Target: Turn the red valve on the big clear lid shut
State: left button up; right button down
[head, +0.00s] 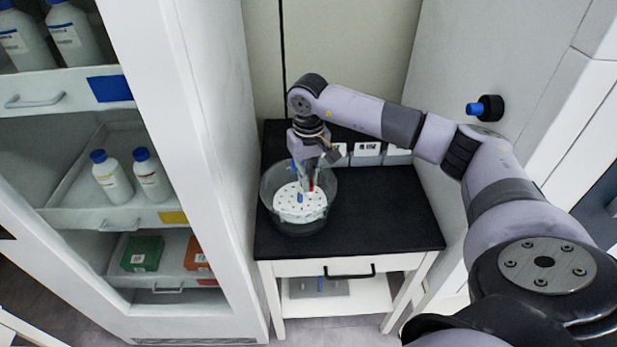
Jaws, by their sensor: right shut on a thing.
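The big clear lid (322,213) is a round, see-through vessel on the black top of a small table. A white perforated disc (297,212) shows through it. The red valve (311,186) shows as a small red spot at the lid, right beside my fingertips. My right gripper (305,182) reaches down from above and is shut on the red valve, as far as I can see. The fingers and the arm hide part of the valve, so its handle angle is not clear. My left gripper is not in view.
The black tabletop (385,225) is clear to the right of the lid. Several white containers (367,152) stand along its back. A white cabinet with bottles (112,177) is close on the left. A blue-capped black knob (487,108) sticks out from the wall at right.

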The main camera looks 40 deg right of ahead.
jog(key=m+b, duration=0.2)
jog(key=m, duration=0.1)
jog(key=shift+f+m+b, duration=0.1)
jog(key=shift+m+b, duration=0.2)
jog(key=shift+b, duration=0.05)
jog(key=m+b, duration=0.2)
jog(key=m, duration=0.3)
jog(key=shift+b, duration=0.3)
jog(key=m+b, duration=0.1)
jog(key=m, duration=0.4)
jog(key=shift+m+b, duration=0.5)
jog(key=shift+m, duration=1.4)
jog(key=c, duration=1.7)
grip_release()
